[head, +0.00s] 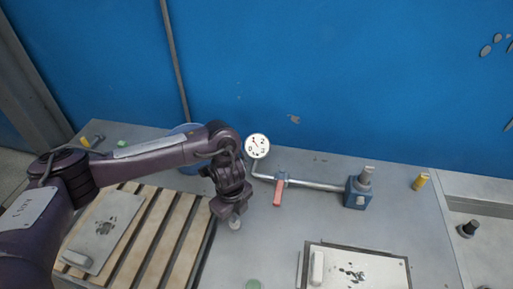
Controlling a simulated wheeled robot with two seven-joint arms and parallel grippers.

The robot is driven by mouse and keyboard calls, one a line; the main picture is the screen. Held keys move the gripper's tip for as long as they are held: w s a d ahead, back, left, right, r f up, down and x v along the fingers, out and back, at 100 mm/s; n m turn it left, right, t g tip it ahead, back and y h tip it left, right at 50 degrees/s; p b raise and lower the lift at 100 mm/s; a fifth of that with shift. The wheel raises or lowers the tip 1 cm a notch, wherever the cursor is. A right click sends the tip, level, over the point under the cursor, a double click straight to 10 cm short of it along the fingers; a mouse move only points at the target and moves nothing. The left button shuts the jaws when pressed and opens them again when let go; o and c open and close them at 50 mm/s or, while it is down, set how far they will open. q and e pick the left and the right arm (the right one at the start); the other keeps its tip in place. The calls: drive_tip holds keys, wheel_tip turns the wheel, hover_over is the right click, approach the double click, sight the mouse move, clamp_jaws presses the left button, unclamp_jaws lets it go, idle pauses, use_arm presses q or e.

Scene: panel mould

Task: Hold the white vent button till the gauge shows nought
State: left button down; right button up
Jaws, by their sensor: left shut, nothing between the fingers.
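The round white gauge (257,146) stands on a bent metal pipe (318,184) at the middle of the head view. Its dark needle and numerals are too small to read surely. The pipe runs right to a blue block (353,194) with a grey cylinder on top. A small whitish spot on the block's front (360,201) may be the white vent button; I cannot tell. My left gripper (235,222) is shut and empty, pointing down over the grey table, left of the pipe and well apart from the blue block. My right gripper is out of view.
A red valve handle (278,193) hangs from the pipe. A slatted wooden rack (181,233) with a grey plate (103,231) lies left. A framed pale panel (372,270) lies at front right.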

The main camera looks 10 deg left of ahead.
use_arm(q)
drive_tip(key=shift+f, duration=0.3)
drive_tip(key=shift+f+b, duration=0.7)
drive_tip(key=shift+f, duration=0.05)
idle(1.0)
wheel_tip(320, 180, up, 7)
drive_tip(key=p, duration=0.7)
drive_tip(key=shift+r, duration=0.1)
